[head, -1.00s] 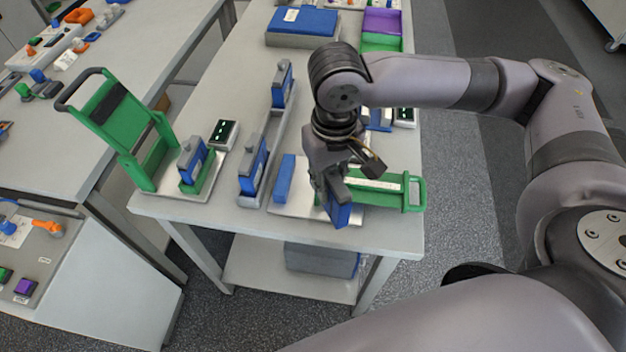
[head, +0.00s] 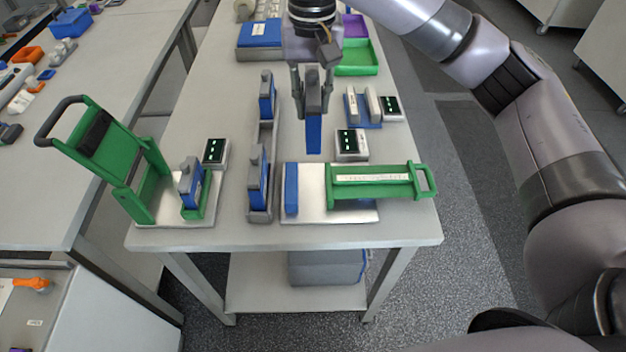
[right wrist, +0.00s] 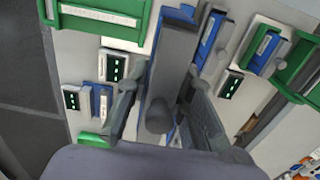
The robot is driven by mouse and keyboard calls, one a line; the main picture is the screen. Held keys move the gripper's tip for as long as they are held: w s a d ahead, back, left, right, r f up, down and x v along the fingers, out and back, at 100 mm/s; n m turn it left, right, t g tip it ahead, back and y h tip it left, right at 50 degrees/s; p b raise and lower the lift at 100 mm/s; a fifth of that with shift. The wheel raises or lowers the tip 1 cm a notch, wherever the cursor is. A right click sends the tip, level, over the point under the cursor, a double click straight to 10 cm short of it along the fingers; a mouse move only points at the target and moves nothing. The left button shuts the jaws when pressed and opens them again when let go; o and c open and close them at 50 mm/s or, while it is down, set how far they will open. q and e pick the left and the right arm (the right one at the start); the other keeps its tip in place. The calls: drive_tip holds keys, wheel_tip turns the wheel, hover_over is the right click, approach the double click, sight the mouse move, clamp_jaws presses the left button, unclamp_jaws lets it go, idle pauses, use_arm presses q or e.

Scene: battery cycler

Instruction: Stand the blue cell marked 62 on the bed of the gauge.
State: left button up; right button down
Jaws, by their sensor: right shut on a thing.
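My right gripper (head: 313,95) is shut on a blue cell (head: 313,138) with a grey top and holds it upright over the table, behind the gauge. In the right wrist view the fingers (right wrist: 162,108) close around the held cell's grey body (right wrist: 174,62). Its number cannot be read. The gauge appears to be the device at the table's front right: a bare metal bed (head: 309,206) with a blue block (head: 291,189) at its left and a green slide (head: 375,190) with a handle. My left gripper is not in view.
A grey rack (head: 262,213) holds two blue cells left of the gauge. Further left, a green lever press (head: 100,145) has a cell in its holder. A small display (head: 351,144) stands behind the gauge. A blue stand (head: 362,108) and green tray (head: 357,58) are farther back.

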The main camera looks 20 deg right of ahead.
wheel_tip(320, 180, down, 18)
drive_tip(key=shift+f+p, duration=0.1)
drive_tip(key=shift+p, duration=0.7)
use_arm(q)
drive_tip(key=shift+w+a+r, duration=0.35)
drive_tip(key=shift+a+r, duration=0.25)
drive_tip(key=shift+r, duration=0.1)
use_arm(e)
drive_tip(key=shift+w+a, duration=0.1)
drive_tip(key=c, duration=1.8)
unclamp_jaws()
drive_tip(key=shift+f, duration=0.2)
drive_tip(key=o, duration=0.4)
drive_tip(key=shift+r, duration=0.1)
wheel_tip(320, 180, up, 12)
drive_tip(key=shift+r+b, duration=0.1)
drive_tip(key=shift+b, duration=0.8)
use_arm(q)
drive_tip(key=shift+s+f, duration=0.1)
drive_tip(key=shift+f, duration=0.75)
